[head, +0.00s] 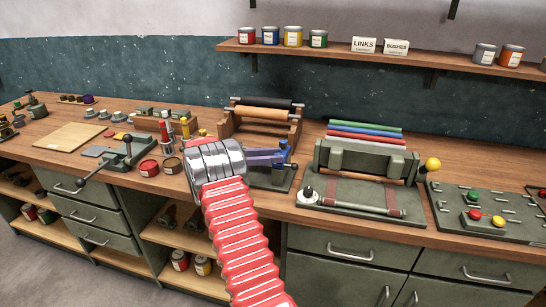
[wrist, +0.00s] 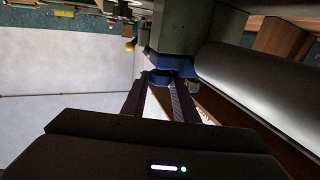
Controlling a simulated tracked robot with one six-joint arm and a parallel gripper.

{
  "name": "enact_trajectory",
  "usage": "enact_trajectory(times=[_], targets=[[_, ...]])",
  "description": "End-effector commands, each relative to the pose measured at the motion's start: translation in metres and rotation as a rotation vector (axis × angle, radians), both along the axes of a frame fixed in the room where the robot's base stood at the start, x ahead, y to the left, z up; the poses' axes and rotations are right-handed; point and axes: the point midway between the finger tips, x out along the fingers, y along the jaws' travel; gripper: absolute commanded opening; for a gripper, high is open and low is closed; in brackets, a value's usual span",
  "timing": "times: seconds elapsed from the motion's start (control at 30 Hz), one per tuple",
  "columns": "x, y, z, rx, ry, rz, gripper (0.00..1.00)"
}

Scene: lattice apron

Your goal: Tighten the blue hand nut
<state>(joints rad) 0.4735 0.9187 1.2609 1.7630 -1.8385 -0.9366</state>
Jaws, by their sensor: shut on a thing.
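The blue hand nut (wrist: 160,73) shows in the wrist view between the tips of my two dark fingers, under a grey-green block. My gripper (wrist: 158,84) is shut on it. In the head view my gripper (head: 272,157) reaches right from my silver wrist to blue parts (head: 284,146) on a small device on the bench. My wrist and fingers cover part of that device. The nut's thread and how tight it sits cannot be seen.
A wooden roller stand (head: 262,118) stands just behind my gripper. A green press (head: 366,162) is to the right on the wooden bench (head: 320,222). A shelf (head: 360,58) with tins runs above.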

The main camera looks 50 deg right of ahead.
Motion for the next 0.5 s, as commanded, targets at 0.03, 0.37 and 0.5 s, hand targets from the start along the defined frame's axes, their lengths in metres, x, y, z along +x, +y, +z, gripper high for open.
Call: enact_trajectory(times=[0.03,0.37,0.5], targets=[[0.0035,0.0002,0.0010,-0.003,-0.004,0.000,0.04],[0.0033,-0.0001,0.0011,-0.002,-0.003,-0.024,0.04],[0.0031,-0.0002,0.0011,-0.003,-0.003,-0.023,0.04]])
